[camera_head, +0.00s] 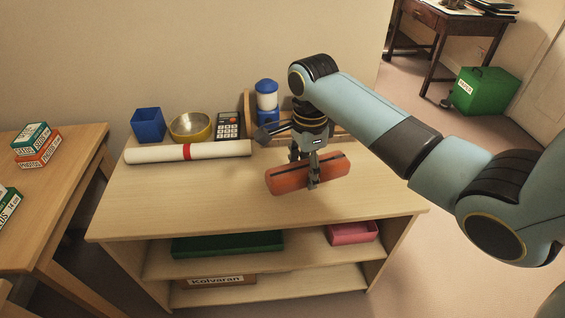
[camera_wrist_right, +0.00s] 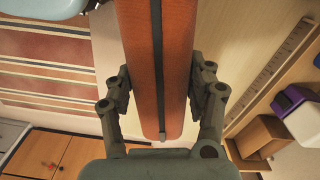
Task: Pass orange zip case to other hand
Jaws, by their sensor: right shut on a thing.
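The orange zip case (camera_head: 292,178) is a long rounded case with a dark zip along its top, at the front right of the shelf unit's top. My right gripper (camera_head: 307,178) comes down over it from above and is shut on its middle. In the right wrist view the case (camera_wrist_right: 172,60) runs between the two fingers (camera_wrist_right: 160,95) with the zip facing the camera. I cannot tell whether the case touches the wood or hangs just above it. My left gripper is not in view.
On the shelf unit's top (camera_head: 170,210) stand a blue cup (camera_head: 148,125), a brass bowl (camera_head: 190,127), a calculator (camera_head: 229,126) and a blue-and-white bottle (camera_head: 266,96). A rolled white paper (camera_head: 160,153) lies before them. The top's front left is clear.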

